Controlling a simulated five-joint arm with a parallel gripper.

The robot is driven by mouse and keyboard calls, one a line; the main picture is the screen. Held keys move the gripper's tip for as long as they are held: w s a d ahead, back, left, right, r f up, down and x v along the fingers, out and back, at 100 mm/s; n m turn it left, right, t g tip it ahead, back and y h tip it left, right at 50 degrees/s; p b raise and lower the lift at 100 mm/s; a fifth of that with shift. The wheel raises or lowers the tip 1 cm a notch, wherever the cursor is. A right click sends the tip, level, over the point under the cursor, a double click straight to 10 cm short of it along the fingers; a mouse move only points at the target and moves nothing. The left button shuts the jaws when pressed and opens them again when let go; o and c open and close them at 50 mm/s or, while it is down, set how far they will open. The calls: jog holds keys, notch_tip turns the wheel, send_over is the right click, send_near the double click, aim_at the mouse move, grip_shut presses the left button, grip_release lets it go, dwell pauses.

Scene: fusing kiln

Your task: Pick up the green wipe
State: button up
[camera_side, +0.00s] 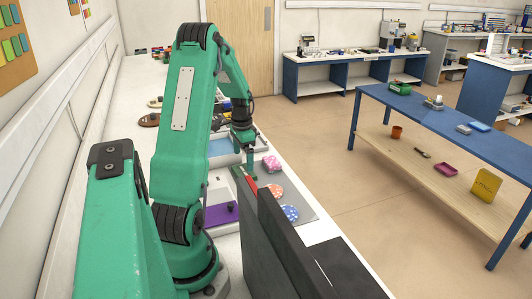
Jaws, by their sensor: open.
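My gripper (246,174) points down over the white bench, beyond the black panels. Its fingers are small and partly hidden, with no object clearly seen between them. I cannot make out a separate green wipe; green near the fingertips blends with my green arm. A pink patterned piece (271,163) lies just right of my gripper. An orange-pink round piece (276,190) and a blue spotted round piece (289,213) lie nearer, on a grey mat (303,205).
Dark upright panels (270,240) stand in the foreground and hide part of the bench. A purple pad (221,214) lies left of them. A brown round item (149,120) sits farther back. A blue table (440,118) stands apart on the right, across open floor.

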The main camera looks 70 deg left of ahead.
aim_at(244, 171)
jog(key=shift+f, duration=2.55)
jog(key=c, duration=0.7)
jog(key=shift+r, duration=0.15)
jog(key=shift+r, duration=0.5)
notch_tip(244, 171, up, 3)
jog(key=shift+w+d+r, duration=0.1)
jog(key=shift+w+d, duration=0.05)
jog(key=w+d+r, duration=0.1)
jog(key=d+r, duration=0.1)
jog(key=d, duration=0.1)
jog(key=w+d+r, duration=0.2)
jog(key=d, duration=0.1)
jog(key=w+d+r, duration=0.2)
jog(key=d, duration=0.2)
jog(key=shift+d+r, duration=0.1)
jog(key=shift+r, duration=0.15)
